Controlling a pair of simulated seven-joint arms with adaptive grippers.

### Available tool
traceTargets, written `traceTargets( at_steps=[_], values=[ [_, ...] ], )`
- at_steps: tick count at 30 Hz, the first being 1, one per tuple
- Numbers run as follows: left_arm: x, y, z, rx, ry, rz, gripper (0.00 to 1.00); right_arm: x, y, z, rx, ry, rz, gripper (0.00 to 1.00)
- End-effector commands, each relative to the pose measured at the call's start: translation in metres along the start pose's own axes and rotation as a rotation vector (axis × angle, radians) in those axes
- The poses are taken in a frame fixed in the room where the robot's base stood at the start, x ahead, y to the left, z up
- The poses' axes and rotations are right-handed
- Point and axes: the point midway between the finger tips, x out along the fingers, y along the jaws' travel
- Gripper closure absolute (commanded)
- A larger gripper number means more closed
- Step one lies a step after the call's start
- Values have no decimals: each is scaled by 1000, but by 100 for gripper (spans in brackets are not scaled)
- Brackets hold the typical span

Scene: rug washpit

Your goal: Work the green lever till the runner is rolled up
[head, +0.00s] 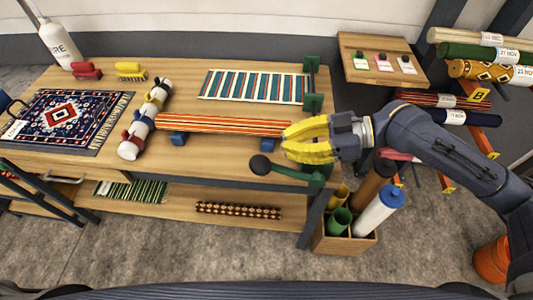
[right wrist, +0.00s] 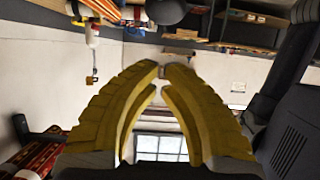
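The green lever (head: 290,172) with a black knob (head: 261,165) sticks out at the bench's front right corner, its knob to the left. An orange-striped roll (head: 225,124) lies across blue supports on the bench. A teal-striped runner (head: 255,86) lies flat behind it, beside green brackets. I cannot tell whether the two are one piece. My right gripper (head: 285,141) is above and right of the knob, apart from it, near the roll's right end. Its yellow fingers also show in the right wrist view (right wrist: 161,70), with a narrow gap and nothing between them. My left gripper is not in view.
A patterned rug (head: 66,116) and a white roller with colored clamps (head: 146,118) lie at left. A box of tubes (head: 345,243) stands below right. A small board (head: 380,70) and a rack of rolled rugs (head: 490,72) are at right. Floor in front is clear.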

Motion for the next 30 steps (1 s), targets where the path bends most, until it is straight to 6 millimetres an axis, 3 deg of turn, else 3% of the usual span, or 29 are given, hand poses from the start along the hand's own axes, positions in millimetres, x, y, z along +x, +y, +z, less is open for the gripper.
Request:
traceTargets(
  at_steps=[8,12,21,30],
  values=[
    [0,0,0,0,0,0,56,39,0,0,1,2,-2,100],
    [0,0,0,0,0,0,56,52,0,12,6,1,-1,100],
    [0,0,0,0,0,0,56,66,0,27,2,0,1,100],
    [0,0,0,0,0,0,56,67,0,29,1,-1,2,100]
  ],
)
